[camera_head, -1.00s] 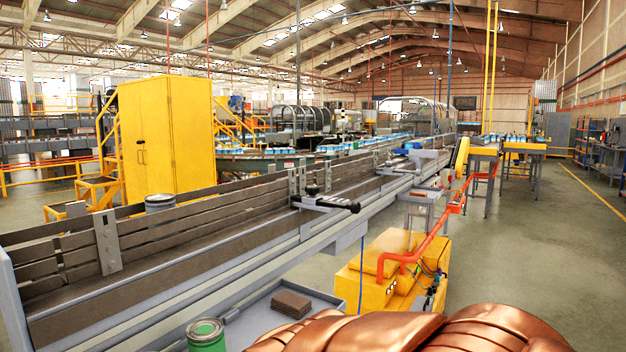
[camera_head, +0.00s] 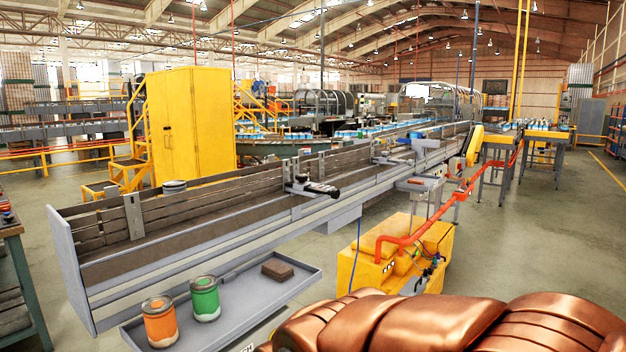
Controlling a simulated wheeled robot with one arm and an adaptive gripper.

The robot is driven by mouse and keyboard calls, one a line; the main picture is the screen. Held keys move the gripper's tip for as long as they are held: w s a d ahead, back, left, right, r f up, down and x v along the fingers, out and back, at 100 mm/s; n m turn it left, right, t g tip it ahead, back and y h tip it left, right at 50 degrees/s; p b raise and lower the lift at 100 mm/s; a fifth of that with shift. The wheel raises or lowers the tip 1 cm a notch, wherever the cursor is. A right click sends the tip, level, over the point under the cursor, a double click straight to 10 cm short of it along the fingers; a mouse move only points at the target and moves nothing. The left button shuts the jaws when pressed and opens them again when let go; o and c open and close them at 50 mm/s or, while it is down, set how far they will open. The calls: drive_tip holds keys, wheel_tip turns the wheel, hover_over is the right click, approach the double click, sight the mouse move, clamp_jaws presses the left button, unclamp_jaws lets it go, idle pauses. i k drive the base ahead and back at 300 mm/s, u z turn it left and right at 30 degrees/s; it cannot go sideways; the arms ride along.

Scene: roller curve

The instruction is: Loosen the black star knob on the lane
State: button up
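The lane (camera_head: 225,227) is a long grey conveyor trough with brown slatted side rails, running from the left foreground toward the back right. A small black knob (camera_head: 301,179) sits on top of a clamp bracket (camera_head: 312,188) at the lane's near rail. A black end piece (camera_head: 333,192) sticks out from the same bracket toward the front right. The knob is too small here to make out its lobes or how tight it is. Nothing touches it. My gripper is not in view.
A grey tray (camera_head: 245,312) below the lane holds an orange can (camera_head: 160,321), a green can (camera_head: 205,298) and a brown block (camera_head: 277,269). A yellow machine (camera_head: 400,250) with an orange pipe stands right of the tray. The floor at far right is open.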

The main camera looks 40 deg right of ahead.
sight(303, 177)
drive_tip(key=k, duration=0.25)
drive_tip(key=z, duration=1.95)
drive_tip(key=i, duration=3.2)
drive_tip(key=u, duration=4.2)
